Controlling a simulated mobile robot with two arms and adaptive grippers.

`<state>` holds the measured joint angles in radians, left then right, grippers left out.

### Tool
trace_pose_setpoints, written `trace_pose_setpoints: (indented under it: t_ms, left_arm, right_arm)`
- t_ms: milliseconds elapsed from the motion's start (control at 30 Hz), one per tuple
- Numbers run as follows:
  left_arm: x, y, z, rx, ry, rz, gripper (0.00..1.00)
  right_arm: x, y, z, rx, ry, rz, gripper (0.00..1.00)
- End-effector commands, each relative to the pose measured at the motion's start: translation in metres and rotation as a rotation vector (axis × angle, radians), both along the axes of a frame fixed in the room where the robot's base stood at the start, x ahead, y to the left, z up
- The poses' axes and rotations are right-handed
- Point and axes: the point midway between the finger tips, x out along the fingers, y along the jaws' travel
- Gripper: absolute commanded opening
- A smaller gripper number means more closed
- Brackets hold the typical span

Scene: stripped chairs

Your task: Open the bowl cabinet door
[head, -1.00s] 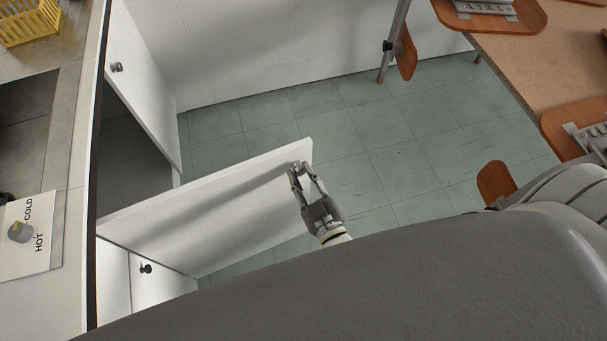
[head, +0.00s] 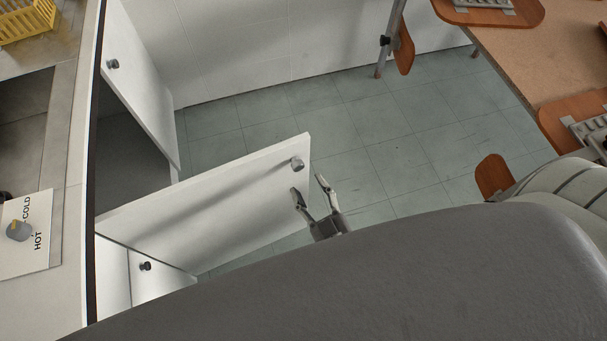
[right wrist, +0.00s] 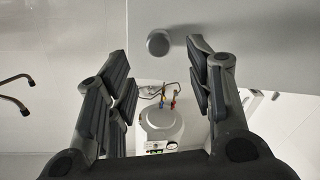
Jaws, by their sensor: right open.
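The white cabinet door (head: 215,200) stands swung out from the counter over the tiled floor, and the dark cabinet inside shows beside it. Its round grey knob (head: 297,163) is near the free end. My right gripper (head: 308,184) is open and empty, just short of the knob and apart from it. In the right wrist view the knob (right wrist: 158,43) sits beyond and between the two open fingers, on the white door panel (right wrist: 220,25). My left gripper is not in view. No bowl is visible.
Another white door (head: 140,80) stands open farther back, and a closed front with a dark knob (head: 145,266) is nearer. The counter with a tap plate (head: 28,235) is at left. A wooden table (head: 540,50) is at right. Open floor lies between.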

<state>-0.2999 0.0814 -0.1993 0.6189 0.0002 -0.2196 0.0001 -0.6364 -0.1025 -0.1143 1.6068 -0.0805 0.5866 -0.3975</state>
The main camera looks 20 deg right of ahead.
Motion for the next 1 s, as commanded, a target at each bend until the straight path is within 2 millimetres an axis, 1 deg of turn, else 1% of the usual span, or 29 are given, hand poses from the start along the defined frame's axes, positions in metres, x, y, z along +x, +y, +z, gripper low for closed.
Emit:
trace_pose_setpoints:
  t_ms: [33,100,200,333,500,1000]
  left_arm:
    - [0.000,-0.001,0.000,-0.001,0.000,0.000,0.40]
    - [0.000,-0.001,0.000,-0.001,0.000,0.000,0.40]
    - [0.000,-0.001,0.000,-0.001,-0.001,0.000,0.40]
    - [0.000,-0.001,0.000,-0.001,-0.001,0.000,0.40]
    - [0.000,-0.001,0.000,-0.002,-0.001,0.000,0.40]
    - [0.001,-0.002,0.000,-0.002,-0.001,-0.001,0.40]
  right_arm:
    - [-0.013,-0.001,-0.001,0.000,0.004,0.001,0.49]
    - [-0.027,-0.002,-0.001,0.000,0.003,0.001,0.49]
    - [-0.044,-0.003,0.000,0.000,0.002,0.000,0.49]
    - [-0.058,-0.004,0.000,0.000,0.000,0.000,0.49]
    - [-0.064,-0.005,0.001,0.001,-0.002,0.000,0.49]
    - [-0.064,-0.005,0.000,0.001,0.001,0.001,0.49]
